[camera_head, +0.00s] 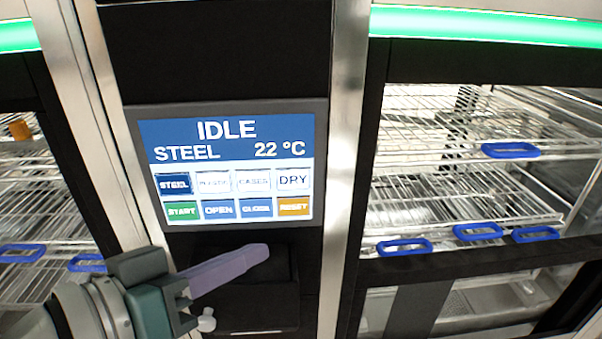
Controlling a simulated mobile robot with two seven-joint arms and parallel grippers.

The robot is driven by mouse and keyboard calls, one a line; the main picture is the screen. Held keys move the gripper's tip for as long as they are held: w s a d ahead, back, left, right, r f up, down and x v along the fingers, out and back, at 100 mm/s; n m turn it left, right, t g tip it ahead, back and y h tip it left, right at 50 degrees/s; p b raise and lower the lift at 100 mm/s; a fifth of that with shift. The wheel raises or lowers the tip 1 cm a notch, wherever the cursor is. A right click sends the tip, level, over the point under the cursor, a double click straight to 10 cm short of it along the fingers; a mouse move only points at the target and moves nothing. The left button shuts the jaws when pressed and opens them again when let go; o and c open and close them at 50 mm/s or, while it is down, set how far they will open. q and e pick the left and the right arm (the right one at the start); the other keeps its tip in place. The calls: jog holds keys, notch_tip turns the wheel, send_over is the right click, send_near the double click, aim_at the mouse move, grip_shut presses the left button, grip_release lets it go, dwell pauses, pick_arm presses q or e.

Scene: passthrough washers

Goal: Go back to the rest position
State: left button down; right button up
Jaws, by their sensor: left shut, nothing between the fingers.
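My left gripper (258,254) comes in from the lower left with its fingers shut and nothing between them. It is in front of the black panel just below the control screen (235,172); I cannot tell whether it touches the panel. The screen reads IDLE, STEEL and 22 °C, with mode buttons and START, OPEN, CLOSE and RESET buttons below. My right gripper is not in view.
A washer with a glass front and wire racks (440,200) with blue handles (510,150) stands on the right, under a green light bar (490,26). Another washer (45,190) is at the left edge. Steel posts (343,170) flank the screen.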

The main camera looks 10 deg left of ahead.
pick_arm(q)
jog(key=s+a+f+m+g+y, duration=0.1)
jog(key=s+a+g+y, duration=0.15)
jog(key=s, duration=0.35)
jog(key=s+a+f+g+y, duration=0.1)
jog(key=s+g, duration=0.2)
jog(key=s, duration=0.2)
jog(key=s+a+f+m+g+y, duration=0.1)
jog(key=s+a+f+g+y, duration=0.15)
jog(key=s, duration=0.35)
notch_tip(320, 180, up, 15)
jog(key=s+g+p, duration=0.1)
jog(key=p, duration=1.3)
jog(key=shift+a+r, duration=0.2)
jog(key=shift+a, duration=0.1)
jog(key=shift+s, duration=0.1)
